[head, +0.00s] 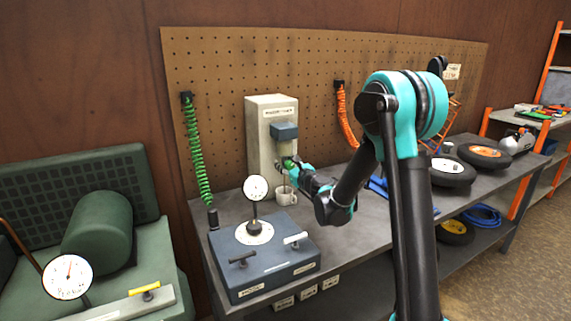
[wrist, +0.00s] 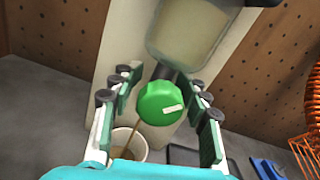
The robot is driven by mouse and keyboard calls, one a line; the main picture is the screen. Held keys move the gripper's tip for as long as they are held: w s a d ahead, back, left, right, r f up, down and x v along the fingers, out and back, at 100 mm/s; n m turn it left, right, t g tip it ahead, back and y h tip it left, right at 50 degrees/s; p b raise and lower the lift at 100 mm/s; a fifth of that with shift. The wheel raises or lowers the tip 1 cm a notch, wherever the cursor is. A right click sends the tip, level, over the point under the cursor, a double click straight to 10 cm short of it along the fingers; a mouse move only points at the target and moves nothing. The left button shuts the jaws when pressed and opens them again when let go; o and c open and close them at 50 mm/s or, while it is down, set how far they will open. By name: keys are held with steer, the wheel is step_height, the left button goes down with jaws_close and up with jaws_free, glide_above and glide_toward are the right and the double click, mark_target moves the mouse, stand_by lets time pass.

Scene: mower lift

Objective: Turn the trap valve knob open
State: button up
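The green trap valve knob (wrist: 163,104) sits between the two fingers of my gripper (wrist: 160,120) in the wrist view. A small pale mark is on its face. Gaps show between the knob and both fingers, so my gripper is open around it. In the head view my gripper (head: 295,170) is at the front of the pale separator unit (head: 262,115), and the knob (head: 288,162) is partly hidden by it. A clear bowl (wrist: 190,35) is above the knob. A thin brown stream runs from below the knob to a white cup (wrist: 125,145).
The cup also shows in the head view as a mug (head: 285,196) on the bench (head: 370,215). A blue-grey gauge box (head: 262,262) stands at the front left of the bench. Green (head: 195,150) and orange (head: 346,115) coiled hoses hang on the pegboard (head: 225,60).

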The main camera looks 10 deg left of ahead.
steer(key=shift+o, duration=0.3)
steer(key=v, duration=1.2)
